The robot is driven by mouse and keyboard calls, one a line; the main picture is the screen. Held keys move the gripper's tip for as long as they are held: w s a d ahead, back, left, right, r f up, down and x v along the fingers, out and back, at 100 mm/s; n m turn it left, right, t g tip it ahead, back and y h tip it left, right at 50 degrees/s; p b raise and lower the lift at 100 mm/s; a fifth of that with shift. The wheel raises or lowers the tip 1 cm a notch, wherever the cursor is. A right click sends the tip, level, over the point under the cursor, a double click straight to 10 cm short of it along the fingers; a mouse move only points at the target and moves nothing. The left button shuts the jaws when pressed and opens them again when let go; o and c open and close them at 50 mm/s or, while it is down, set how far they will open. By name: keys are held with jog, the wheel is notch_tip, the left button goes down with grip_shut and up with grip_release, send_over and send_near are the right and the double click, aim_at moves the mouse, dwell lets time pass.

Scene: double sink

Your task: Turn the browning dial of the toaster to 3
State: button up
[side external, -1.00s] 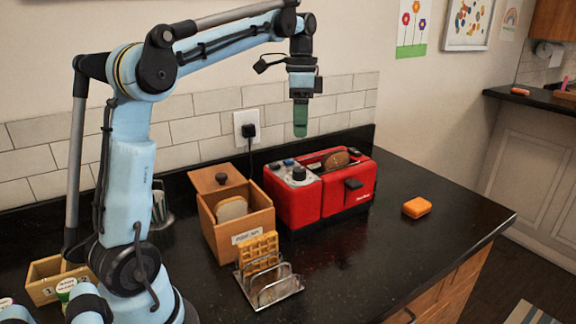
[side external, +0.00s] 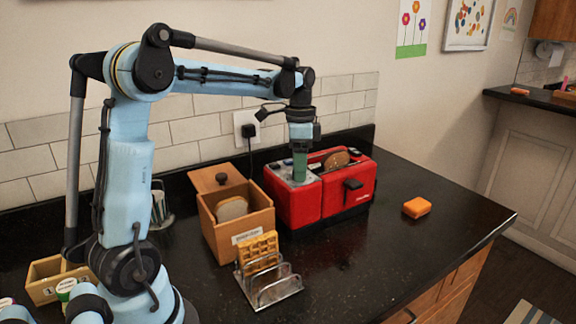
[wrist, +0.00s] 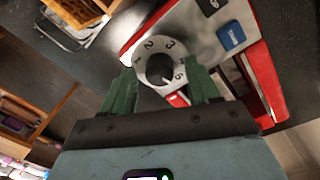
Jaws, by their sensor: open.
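The red toaster (side external: 345,190) stands on the dark counter with its grey control panel on the left end. In the wrist view, the round dark browning dial (wrist: 158,69) sits on a pale disc marked 1 to 5. A mark on the knob seems to point to the lower right, near 5, but it is too small to be sure. My gripper (side external: 300,178) points straight down over the panel. In the wrist view its green fingers are apart, one on each side of the dial; I cannot tell whether they touch it. In the side view the gripper hides the dial.
A blue button (wrist: 231,36) and a dark button (wrist: 210,5) sit beside the dial. A wooden bread box (side external: 237,222) stands left of the toaster, with a wire rack (side external: 275,290) of waffles in front. An orange sponge (side external: 416,208) lies to the right. The front right counter is clear.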

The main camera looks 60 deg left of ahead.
jog(key=shift+c, duration=0.3)
jog(key=c, duration=1)
jog(key=shift+n, duration=0.3)
jog(key=n, duration=0.9)
jog(key=shift+s+t, duration=0.15)
jog(key=shift+t, duration=0.15)
jog(key=n, duration=1)
jog(key=shift+d+t, duration=0.1)
jog(key=shift+t, duration=0.2)
